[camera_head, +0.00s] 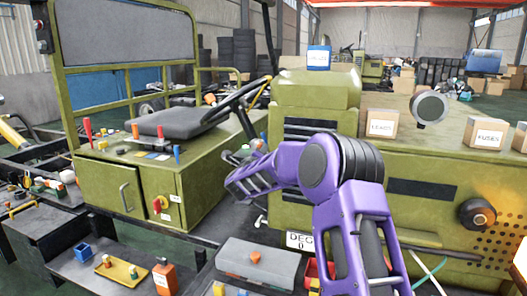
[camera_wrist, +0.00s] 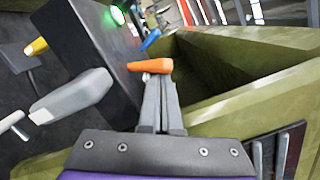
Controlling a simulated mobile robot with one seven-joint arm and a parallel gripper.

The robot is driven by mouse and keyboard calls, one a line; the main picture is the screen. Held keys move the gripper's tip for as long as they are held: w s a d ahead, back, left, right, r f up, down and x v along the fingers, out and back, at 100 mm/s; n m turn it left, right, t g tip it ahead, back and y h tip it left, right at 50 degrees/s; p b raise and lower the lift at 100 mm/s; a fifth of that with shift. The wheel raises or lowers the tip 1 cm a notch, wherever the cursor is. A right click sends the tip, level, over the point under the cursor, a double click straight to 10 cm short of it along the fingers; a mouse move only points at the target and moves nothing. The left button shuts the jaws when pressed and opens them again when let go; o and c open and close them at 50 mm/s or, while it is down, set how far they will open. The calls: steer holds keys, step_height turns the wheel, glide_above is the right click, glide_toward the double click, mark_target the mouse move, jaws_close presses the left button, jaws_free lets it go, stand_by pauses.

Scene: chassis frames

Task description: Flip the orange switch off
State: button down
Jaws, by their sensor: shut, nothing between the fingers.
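The orange switch (camera_wrist: 150,66) shows in the wrist view as a short orange handle beside a dark panel (camera_wrist: 90,50). My gripper (camera_wrist: 158,78) is shut and empty. Its fingertips are right at the orange handle and overlap it in the picture; I cannot tell whether they touch it. The base of the switch is hidden, and its on or off position is not clear. In the head view my purple arm reaches left toward the green machine, and the fingertips are too small to make out there.
A grey lever (camera_wrist: 72,96), a yellow handle (camera_wrist: 36,46) and a blue handle (camera_wrist: 151,39) stand close by. A green light (camera_wrist: 117,15) glows on the panel. An olive metal frame (camera_wrist: 240,110) lies to the right. A steering wheel (camera_head: 240,92) rises behind my arm.

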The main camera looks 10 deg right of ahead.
steer(key=shift+w+a+r+n, duration=0.1)
steer(key=shift+a+r+n, duration=0.1)
steer(key=shift+n, duration=0.6)
steer(key=n, duration=0.2)
steer(key=shift+w+a+r+n, duration=0.15)
steer(key=shift+a+r+n, duration=0.15)
steer(key=shift+a+r, duration=0.1)
steer(key=shift+w+a+n, duration=0.2)
steer(key=shift+a+n, duration=0.05)
steer(key=shift+n, duration=0.85)
steer(key=shift+s, duration=0.1)
